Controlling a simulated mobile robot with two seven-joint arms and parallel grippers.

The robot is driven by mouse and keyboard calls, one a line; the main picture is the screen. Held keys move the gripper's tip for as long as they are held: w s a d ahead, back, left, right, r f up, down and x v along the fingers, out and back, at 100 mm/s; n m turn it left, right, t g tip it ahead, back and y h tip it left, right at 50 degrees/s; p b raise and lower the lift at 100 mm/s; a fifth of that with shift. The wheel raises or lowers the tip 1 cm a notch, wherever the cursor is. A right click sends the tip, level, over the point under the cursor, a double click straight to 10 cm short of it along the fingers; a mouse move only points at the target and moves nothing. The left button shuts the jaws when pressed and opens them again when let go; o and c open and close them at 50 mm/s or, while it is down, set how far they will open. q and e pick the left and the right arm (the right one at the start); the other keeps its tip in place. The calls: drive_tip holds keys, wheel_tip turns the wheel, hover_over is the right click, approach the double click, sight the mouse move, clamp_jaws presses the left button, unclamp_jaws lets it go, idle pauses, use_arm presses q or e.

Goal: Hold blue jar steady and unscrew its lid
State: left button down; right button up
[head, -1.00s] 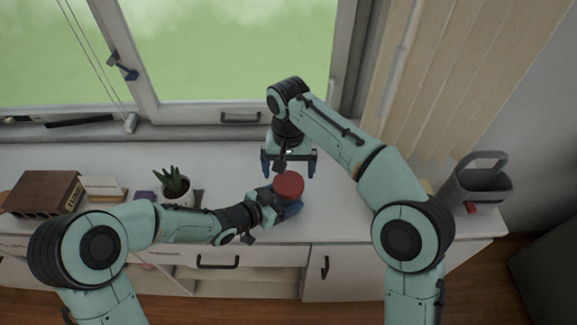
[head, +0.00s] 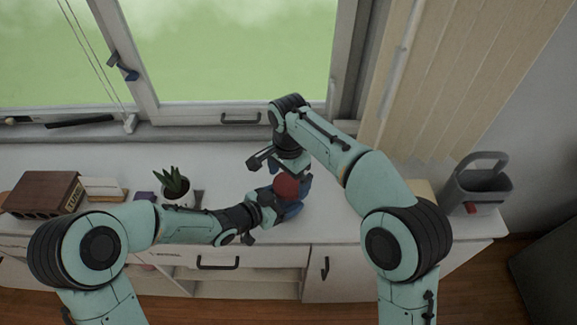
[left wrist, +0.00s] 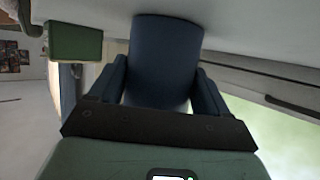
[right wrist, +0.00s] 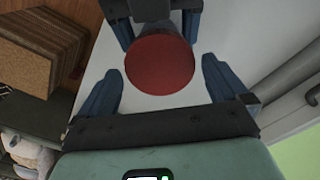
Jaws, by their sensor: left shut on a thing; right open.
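The blue jar (left wrist: 166,60) stands between the fingers of my left gripper (left wrist: 165,92), which is shut on its body. In the head view, the left gripper comes to the jar from the left over the white counter. The jar's red lid (head: 286,187) faces up; it shows as a red disc in the right wrist view (right wrist: 159,65). My right gripper (right wrist: 160,88) is open. Its two blue fingers are on either side of the near part of the lid, apart from it. In the head view the right hand is just above and behind the lid and partly covers it.
The white counter (head: 340,205) runs below the window. A potted plant (head: 174,185) stands left of the jar, with a brown box (head: 44,193) farther left. A grey watering can (head: 478,185) is at the right end. Counter right of the jar is clear.

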drive_tip(key=shift+f, duration=0.7)
drive_tip(key=c, duration=0.9)
drive_tip(key=n, duration=0.5)
drive_tip(key=shift+n, duration=0.3)
drive_tip(key=shift+c, duration=0.2)
drive_tip(key=n, duration=0.4)
drive_tip(key=shift+n, duration=0.3)
